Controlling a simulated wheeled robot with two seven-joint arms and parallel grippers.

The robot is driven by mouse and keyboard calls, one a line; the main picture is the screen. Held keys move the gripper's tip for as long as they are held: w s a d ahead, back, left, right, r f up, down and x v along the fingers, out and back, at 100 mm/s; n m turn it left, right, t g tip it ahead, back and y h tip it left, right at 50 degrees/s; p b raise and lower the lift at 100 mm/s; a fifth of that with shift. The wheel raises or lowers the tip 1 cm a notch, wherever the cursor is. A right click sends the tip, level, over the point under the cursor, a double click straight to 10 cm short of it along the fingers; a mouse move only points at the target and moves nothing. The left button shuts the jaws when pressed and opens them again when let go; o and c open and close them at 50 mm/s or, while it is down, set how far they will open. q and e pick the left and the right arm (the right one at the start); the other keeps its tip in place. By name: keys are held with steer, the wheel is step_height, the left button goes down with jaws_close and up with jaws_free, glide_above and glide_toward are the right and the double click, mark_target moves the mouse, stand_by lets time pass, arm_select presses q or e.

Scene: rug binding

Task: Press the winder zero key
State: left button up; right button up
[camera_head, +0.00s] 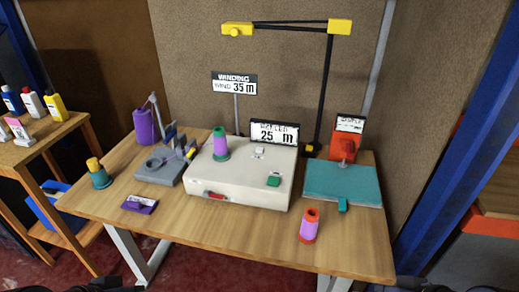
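The winder (240,178) is a cream box in the middle of the table. Its display (274,132) stands at the back and reads 25 m. A green key (273,180) sits on its top near the front right, and a small pale key (259,150) sits nearer the display. Any key lettering is too small to read. A red switch (214,195) is on the front face. A purple and green cone (220,143) stands on the winder's left part. Dark parts at the bottom edge may be my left gripper (110,284) and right gripper (410,284), far from the keys; their fingers cannot be made out.
A sign (234,84) reads wind 35 m. A teal-topped scale (343,183) stands right of the winder, a grey device (160,166) left. An orange and purple cone (309,225) stands at the front. A black post with yellow ends (327,90) rises behind. The front tabletop is mostly clear.

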jaws_close()
stand_by(1.3)
